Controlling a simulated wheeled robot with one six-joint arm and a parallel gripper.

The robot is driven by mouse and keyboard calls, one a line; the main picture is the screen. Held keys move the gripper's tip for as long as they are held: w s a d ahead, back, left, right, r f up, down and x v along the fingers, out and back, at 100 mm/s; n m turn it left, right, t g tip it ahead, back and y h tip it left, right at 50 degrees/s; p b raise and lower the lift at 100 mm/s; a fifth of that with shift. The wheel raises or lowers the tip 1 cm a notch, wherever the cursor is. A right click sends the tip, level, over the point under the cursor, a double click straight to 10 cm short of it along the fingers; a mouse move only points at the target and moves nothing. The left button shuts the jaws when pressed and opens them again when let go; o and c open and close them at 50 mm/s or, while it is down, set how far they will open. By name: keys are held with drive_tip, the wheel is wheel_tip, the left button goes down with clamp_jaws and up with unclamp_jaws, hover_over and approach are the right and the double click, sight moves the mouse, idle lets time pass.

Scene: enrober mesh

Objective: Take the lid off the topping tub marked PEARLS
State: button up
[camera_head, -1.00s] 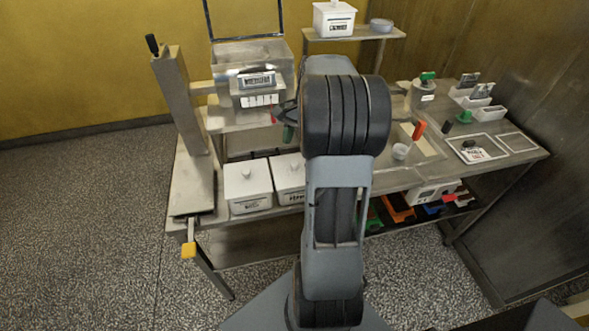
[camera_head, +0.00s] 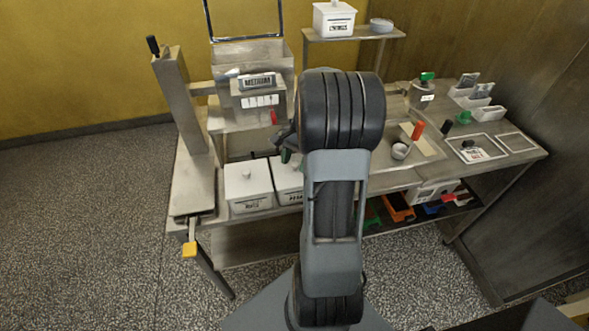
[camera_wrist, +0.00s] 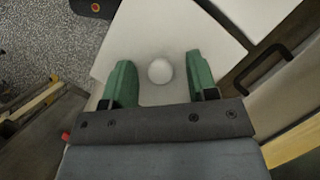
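Two white lidded tubs stand side by side at the table's front: a left tub (camera_head: 248,190) and a right tub (camera_head: 288,182), the right one partly hidden by my arm. Their labels are too small or covered to read surely, so I cannot tell which is marked PEARLS. My gripper (camera_head: 286,156) is over the right tub in the head view. In the wrist view my gripper (camera_wrist: 159,64) is open, its green fingers on either side of a round white knob (camera_wrist: 160,71) on a white lid (camera_wrist: 165,35). Gaps show between knob and fingers.
A metal machine (camera_head: 258,95) stands close behind the tubs, with a column (camera_head: 185,105) at left. Another white tub (camera_head: 333,20) and a bowl (camera_head: 381,25) sit on the raised shelf. A small cup (camera_head: 400,151), an orange-red item (camera_head: 418,129) and trays (camera_head: 475,149) lie to the right.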

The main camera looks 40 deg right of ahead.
drive_tip(key=c, duration=0.9)
drive_tip(key=shift+r, duration=0.15)
